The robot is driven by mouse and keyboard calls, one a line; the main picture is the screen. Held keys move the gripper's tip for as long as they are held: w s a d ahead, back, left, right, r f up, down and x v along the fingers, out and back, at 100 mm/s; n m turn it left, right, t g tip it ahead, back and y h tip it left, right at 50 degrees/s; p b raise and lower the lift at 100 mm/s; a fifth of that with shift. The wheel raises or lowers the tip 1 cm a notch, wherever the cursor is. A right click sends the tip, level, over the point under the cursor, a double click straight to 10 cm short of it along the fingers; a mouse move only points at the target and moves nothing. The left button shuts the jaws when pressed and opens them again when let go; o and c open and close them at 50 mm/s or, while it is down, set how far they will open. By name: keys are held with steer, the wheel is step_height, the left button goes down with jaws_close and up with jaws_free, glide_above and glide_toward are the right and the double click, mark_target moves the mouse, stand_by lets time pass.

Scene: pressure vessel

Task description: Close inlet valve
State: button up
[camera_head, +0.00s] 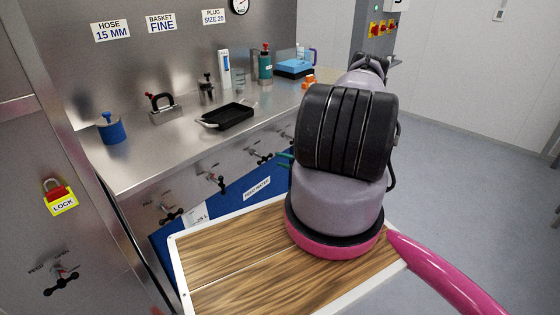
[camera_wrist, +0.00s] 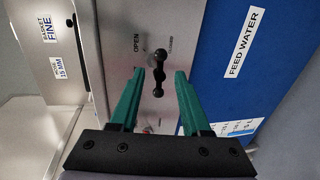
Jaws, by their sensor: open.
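In the head view, several black valve handles, including one at the middle (camera_head: 260,155), line the bench front. My arm hides most of the gripper there; I cannot read which is the inlet valve.
A blue panel labelled FEED WATER (camera_wrist: 237,55) lies right of the handle in the wrist view. The steel bench (camera_head: 150,165) holds a black tray (camera_head: 228,116), a blue weight (camera_head: 111,128) and bottles. A yellow LOCK tag (camera_head: 61,203) hangs left. Open floor lies right.

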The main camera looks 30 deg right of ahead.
steer(key=m+t+h, duration=0.1)
steer(key=m+h, duration=0.2)
steer(key=h, duration=0.3)
glide_toward(265, 159)
steer(key=w, duration=0.3)
steer(key=w+f, duration=0.1)
steer(key=w, duration=0.3)
steer(key=w+d+f, duration=0.1)
steer(key=w, duration=0.2)
steer(key=shift+w+f, duration=0.15)
steer(key=shift+w, duration=0.15)
jaws_close()
